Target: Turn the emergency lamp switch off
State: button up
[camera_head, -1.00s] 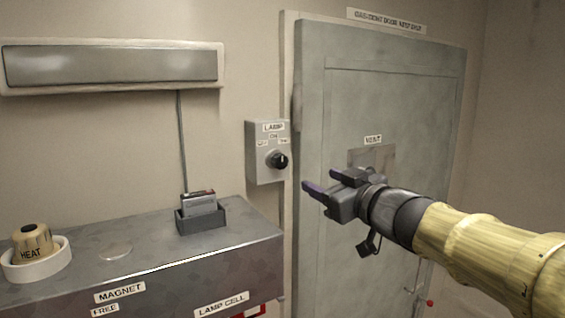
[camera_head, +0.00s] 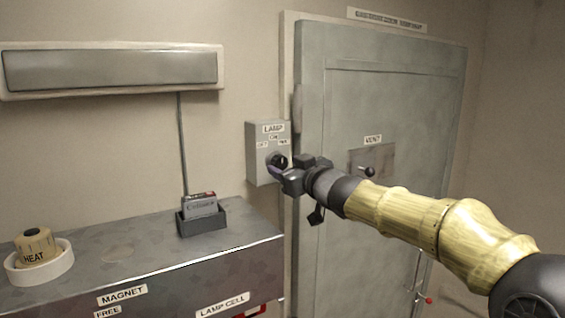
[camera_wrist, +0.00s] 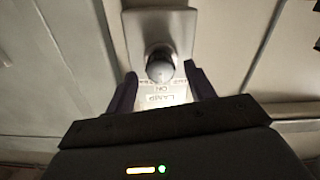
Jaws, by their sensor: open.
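The lamp switch box (camera_head: 258,166) is a grey box on the wall left of the door, marked LAMP, with position labels above a round black knob (camera_head: 277,160). My gripper (camera_head: 281,171) is open in front of the box, its fingertips close to the knob and partly covering it in the head view. In the wrist view the knob (camera_wrist: 160,64) lies between and just beyond the two open fingers (camera_wrist: 160,88). Whether a finger touches it, I cannot tell. The box face (camera_wrist: 182,22) with its LAMP and ON labels shows upside down there.
A long unlit-looking lamp panel (camera_head: 110,70) hangs at upper left. A steel bench (camera_head: 150,255) below holds a battery in a dark holder (camera_head: 203,222) and a HEAT jar in a white ring (camera_head: 45,272). The grey door (camera_head: 330,110) with a VENT lever (camera_head: 367,171) stands right of the box.

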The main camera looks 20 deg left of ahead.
jog(key=shift+x, duration=1.45)
jog(key=c, duration=1)
jog(key=shift+o, duration=0.2)
jog(key=shift+p, duration=0.3)
jog(key=n, duration=0.5)
jog(key=shift+d, duration=0.1)
jog(key=shift+s+n, duration=0.1)
jog(key=shift+n, duration=2)
